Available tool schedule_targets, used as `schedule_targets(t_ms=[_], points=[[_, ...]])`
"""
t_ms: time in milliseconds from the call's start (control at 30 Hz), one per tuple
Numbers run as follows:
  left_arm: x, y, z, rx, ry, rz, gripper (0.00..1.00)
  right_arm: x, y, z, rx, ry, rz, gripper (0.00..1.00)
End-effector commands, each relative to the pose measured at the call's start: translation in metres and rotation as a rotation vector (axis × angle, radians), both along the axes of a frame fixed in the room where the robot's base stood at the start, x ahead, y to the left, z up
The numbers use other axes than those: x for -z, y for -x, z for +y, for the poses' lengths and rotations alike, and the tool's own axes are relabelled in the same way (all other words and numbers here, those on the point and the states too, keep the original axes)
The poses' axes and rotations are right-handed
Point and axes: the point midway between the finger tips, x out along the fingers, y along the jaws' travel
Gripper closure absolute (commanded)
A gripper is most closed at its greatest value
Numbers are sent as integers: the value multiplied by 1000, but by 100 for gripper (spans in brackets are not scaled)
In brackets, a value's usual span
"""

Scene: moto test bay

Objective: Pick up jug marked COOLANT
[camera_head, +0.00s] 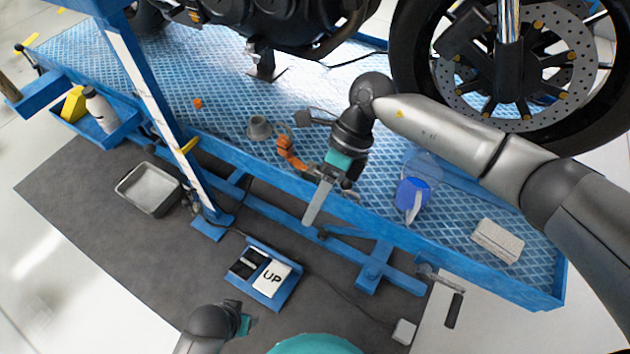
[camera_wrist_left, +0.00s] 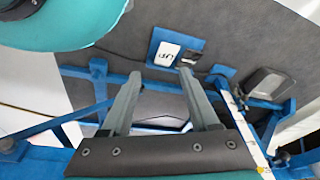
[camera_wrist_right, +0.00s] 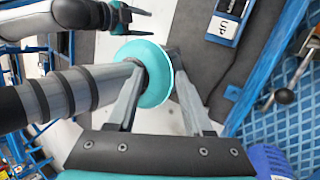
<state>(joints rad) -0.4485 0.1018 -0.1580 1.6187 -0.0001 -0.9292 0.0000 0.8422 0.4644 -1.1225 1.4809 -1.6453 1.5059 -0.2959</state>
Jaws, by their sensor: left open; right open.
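A clear jug with blue liquid (camera_head: 412,192) stands on the blue lift platform (camera_head: 470,205), below the front wheel. No COOLANT marking can be read on it. A blue part, likely the same jug, shows at the lower right edge of the right wrist view (camera_wrist_right: 272,162). My right gripper (camera_head: 313,212) is open and empty, left of the jug and apart from it, over the platform's front edge. It also shows in the right wrist view (camera_wrist_right: 156,62). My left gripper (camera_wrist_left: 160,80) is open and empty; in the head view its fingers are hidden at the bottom.
A white bottle (camera_head: 101,110) and yellow container (camera_head: 75,103) stand in a blue side tray. A grey funnel (camera_head: 258,129), orange object (camera_head: 290,152) and pale block (camera_head: 497,240) are on the platform. A grey pan (camera_head: 148,189) and pedal box (camera_head: 266,277) lie on the dark mat.

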Motion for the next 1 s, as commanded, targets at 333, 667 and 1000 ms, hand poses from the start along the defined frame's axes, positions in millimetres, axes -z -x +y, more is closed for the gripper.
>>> schedule_targets(t_ms=[333,667,1000], points=[[-14,-19,-3,-5,5,-35,39,-11,-46,-141,-369,676,-320,49],[-39,-30,-4,-6,11,-75,39,14,-48,-164,-383,735,-334,49],[-76,-38,-5,-8,18,-129,39,57,-45,-182,-382,733,-334,49]])
